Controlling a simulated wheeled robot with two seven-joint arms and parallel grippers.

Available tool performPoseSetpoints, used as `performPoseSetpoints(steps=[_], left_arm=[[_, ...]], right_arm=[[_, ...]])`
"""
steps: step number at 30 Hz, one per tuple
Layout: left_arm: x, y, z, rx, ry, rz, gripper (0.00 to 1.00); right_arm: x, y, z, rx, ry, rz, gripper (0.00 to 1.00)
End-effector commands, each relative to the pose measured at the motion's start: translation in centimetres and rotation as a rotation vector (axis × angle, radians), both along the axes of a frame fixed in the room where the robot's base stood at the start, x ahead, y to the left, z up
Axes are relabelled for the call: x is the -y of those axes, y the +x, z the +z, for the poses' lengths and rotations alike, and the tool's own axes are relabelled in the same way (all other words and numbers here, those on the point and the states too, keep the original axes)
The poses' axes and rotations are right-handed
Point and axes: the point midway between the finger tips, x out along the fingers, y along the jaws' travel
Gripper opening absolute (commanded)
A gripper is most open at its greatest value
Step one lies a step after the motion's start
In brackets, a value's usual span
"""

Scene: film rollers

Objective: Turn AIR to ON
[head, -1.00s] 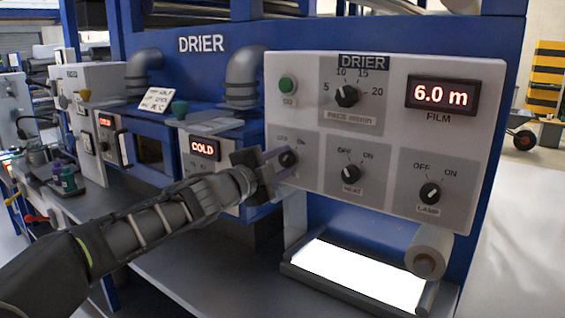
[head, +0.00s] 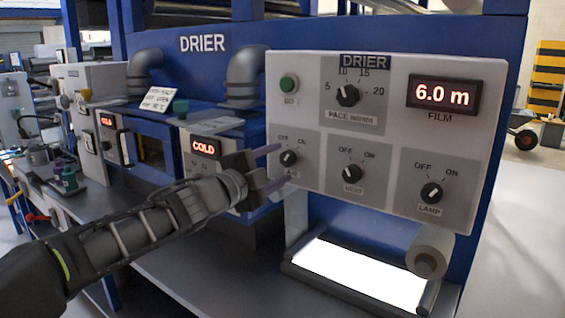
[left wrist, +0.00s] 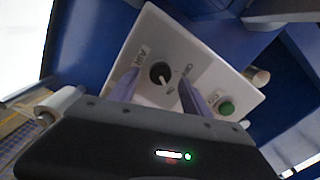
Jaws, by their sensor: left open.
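The AIR knob (head: 288,158) is a small black dial at the lower left of the grey DRIER panel (head: 310,212), under a green button. Its white mark seems to point up and right, to the ON side. In the left wrist view the knob (left wrist: 160,73) shows between my fingers, its mark toward the ON print. My left gripper (head: 282,163) is open, with one purple finger above and one below the knob's left side. The wrist view shows the gripper (left wrist: 158,84) empty, apart from the knob. My right gripper is not in view.
To the right are the HEAT knob (head: 353,173) and the LAMP knob (head: 431,193). Above are the green button (head: 289,84) and the PACE knob (head: 347,96). A film roller (head: 427,262) juts out below the panel. The COLD display (head: 204,147) stands left.

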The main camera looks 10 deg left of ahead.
Motion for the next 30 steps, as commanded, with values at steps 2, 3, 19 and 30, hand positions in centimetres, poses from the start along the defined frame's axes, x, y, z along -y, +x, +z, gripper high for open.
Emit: performPoseSetpoints(steps=[2, 3, 19, 30], left_arm=[[-0.6, -1.4, 0.2, 0.002, 0.002, 0.003, 0.55], [-0.9, -2.0, 0.1, 0.001, 0.002, 0.002, 0.55], [-1.8, -4.5, 0.0, 0.000, 0.000, 0.001, 0.55], [-1.8, -4.5, 4.3, 0.000, 0.001, 0.001, 0.55]], right_arm=[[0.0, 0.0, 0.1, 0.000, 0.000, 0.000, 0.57], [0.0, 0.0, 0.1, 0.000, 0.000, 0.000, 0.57], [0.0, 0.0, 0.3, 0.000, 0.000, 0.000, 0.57], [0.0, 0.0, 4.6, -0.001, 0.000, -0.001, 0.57]])
